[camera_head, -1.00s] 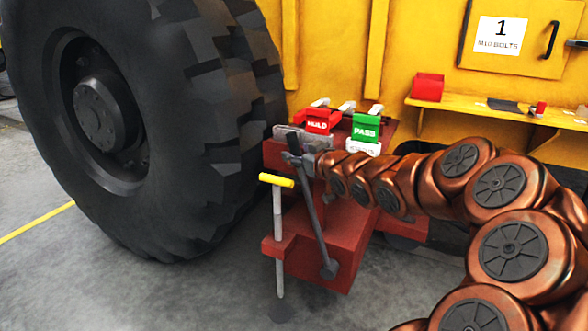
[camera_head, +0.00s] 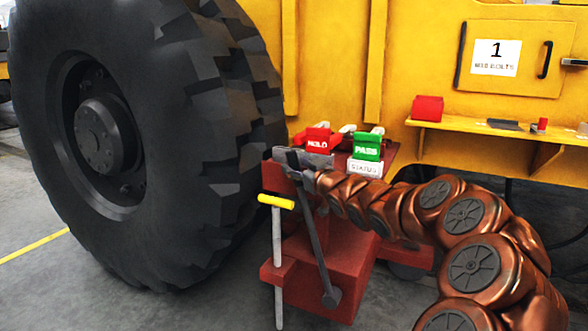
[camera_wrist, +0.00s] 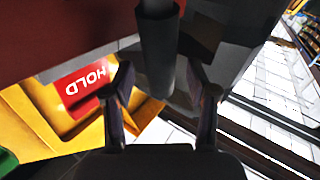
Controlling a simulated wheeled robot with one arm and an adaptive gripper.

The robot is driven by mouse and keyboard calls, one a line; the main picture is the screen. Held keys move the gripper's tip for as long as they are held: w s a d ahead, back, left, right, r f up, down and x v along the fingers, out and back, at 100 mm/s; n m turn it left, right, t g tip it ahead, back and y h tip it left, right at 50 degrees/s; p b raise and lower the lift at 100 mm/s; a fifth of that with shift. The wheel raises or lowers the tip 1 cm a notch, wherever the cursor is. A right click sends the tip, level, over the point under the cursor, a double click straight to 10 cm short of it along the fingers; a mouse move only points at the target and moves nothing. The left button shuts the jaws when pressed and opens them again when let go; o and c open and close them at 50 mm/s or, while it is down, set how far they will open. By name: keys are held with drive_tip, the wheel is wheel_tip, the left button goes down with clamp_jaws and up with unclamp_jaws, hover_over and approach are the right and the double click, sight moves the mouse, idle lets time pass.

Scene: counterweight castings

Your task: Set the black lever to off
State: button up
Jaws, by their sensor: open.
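The black lever (camera_head: 318,245) rises from a pivot low on the front of a red casting and leans up and to the left. My gripper (camera_head: 304,172) is at the lever's upper end, partly hidden by the wrist. In the wrist view a dark round bar, the lever (camera_wrist: 158,55), stands between my two open fingers (camera_wrist: 158,85). A gap seems to show on each side of it; contact cannot be told. No off mark is readable.
The red casting (camera_head: 350,262) carries red HOLD (camera_head: 318,140) and green PASS (camera_head: 367,147) tags above a STATUS plate. A yellow-topped T-handle (camera_head: 276,201) stands left of the lever. A big tyre (camera_head: 215,120) is close on the left. A yellow shelf (camera_head: 465,134) is at right.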

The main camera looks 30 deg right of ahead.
drive_tip(key=shift+w, duration=1)
clamp_jaws()
